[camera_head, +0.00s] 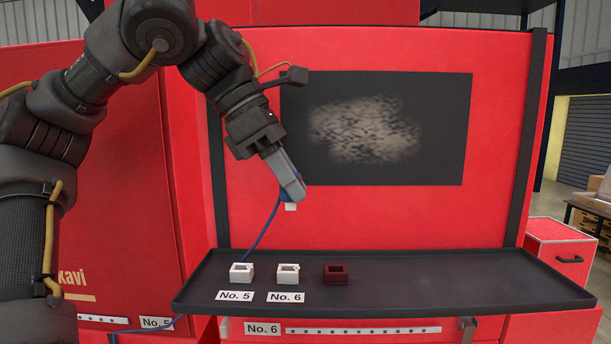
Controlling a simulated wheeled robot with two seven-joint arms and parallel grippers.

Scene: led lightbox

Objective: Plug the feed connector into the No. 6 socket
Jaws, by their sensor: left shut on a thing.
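My left gripper (291,190) is shut on the feed connector (291,206), a small white block with a blue cable. It holds the connector in the air above the shelf, above the No. 6 socket. The blue cable (265,234) hangs down to the left behind the sockets. The No. 6 socket (288,274) is a white block on the dark shelf, with its label (286,297) in front of it. The connector and the socket are apart. My right gripper is not in view.
A white No. 5 socket (241,273) stands left of No. 6, and a dark red socket (335,274) stands to its right. The dark shelf (470,284) is clear on its right side. A red panel with a dark screen (440,130) rises behind.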

